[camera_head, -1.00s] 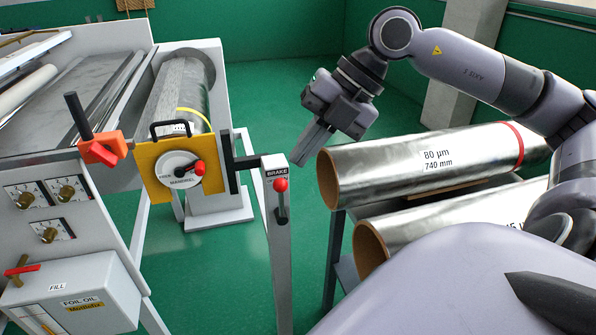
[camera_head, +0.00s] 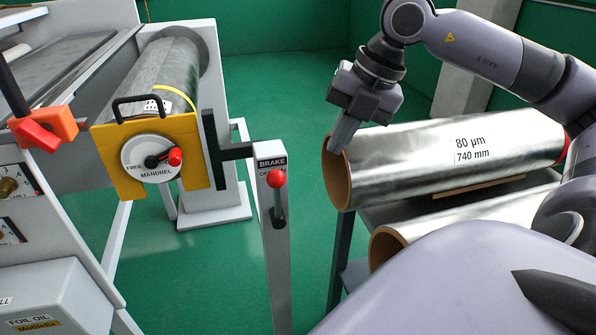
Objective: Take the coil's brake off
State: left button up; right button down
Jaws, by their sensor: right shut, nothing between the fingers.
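The brake lever (camera_head: 278,192) has a red ball knob and stands upright in a slot on a grey post. A label (camera_head: 271,168) above it reads BRAKE, with a partly hidden word below. The foil coil (camera_head: 172,68) sits on the machine behind a yellow plate (camera_head: 193,135) with a MANDREL dial and red knob (camera_head: 174,157). My right gripper (camera_head: 341,146) is shut and empty, pointing down, to the right of the lever and in front of a roll end. My left gripper is out of view.
A foil roll marked 80 µm (camera_head: 440,160) lies on a dark rack at the right, with a second roll (camera_head: 430,232) below it. Green floor is clear between post and coil.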

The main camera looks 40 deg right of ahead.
jog(key=p, duration=0.1)
send_near(277, 199)
notch_tip(277, 199, down, 2)
jog(key=s+d, duration=0.3)
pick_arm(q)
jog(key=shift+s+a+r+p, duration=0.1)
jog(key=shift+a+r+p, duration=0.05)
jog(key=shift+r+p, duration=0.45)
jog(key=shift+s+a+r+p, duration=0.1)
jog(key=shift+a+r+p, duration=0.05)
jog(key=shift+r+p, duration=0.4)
pick_arm(e)
jog(key=shift+w+a+f, duration=0.15)
jog(key=shift+w+a, duration=0.4)
jog(key=shift+w, duration=0.25)
jog(key=shift+w+a+f, duration=0.1)
jog(key=shift+w+a, duration=0.45)
jog(key=shift+w, duration=0.3)
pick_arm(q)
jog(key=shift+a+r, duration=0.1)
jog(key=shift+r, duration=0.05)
